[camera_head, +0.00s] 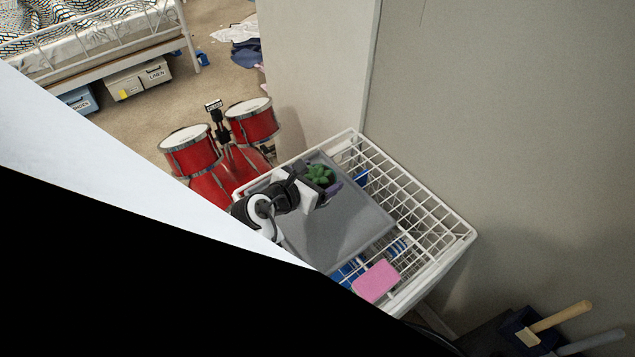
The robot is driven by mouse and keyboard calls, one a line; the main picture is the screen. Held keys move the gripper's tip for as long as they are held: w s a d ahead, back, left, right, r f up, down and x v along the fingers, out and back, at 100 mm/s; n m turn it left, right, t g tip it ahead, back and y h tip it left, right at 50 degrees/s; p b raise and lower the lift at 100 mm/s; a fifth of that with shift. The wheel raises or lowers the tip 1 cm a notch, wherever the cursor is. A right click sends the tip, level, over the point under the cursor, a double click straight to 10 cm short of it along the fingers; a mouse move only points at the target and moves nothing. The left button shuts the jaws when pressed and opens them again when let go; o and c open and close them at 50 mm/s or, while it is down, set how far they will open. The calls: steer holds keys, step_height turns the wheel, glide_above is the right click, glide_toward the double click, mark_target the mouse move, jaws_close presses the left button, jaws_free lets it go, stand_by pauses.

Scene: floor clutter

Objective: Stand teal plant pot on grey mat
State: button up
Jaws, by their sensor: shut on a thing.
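The grey mat (350,232) lies flat on top of a white wire rack. A green leafy plant (319,174) shows at the far part of the mat, right at my gripper (322,186). My gripper is shut on the plant's pot. The pot itself is almost wholly hidden behind the gripper and leaves, so its teal colour does not show. The plant looks about upright. I cannot tell whether the pot's base touches the mat or hangs just above it.
A pink block (376,281) lies at the near end of the white wire rack (425,215). Blue items show beneath the wires. A red drum set (217,150) stands close to the rack's left. A wall rises to the right. The mat's near part is clear.

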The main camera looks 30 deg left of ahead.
steer(key=shift+f+b, duration=2.45)
steer(key=shift+b, duration=0.35)
steer(key=shift+f, duration=0.2)
steer(key=o, duration=1.3)
steer(key=shift+r, duration=0.1)
steer(key=shift+s+a+r, duration=0.1)
steer(key=shift+s+r, duration=0.05)
steer(key=shift+s, duration=0.15)
steer(key=v, duration=1.1)
steer(key=shift+s+r, duration=0.1)
steer(key=shift+s, duration=0.1)
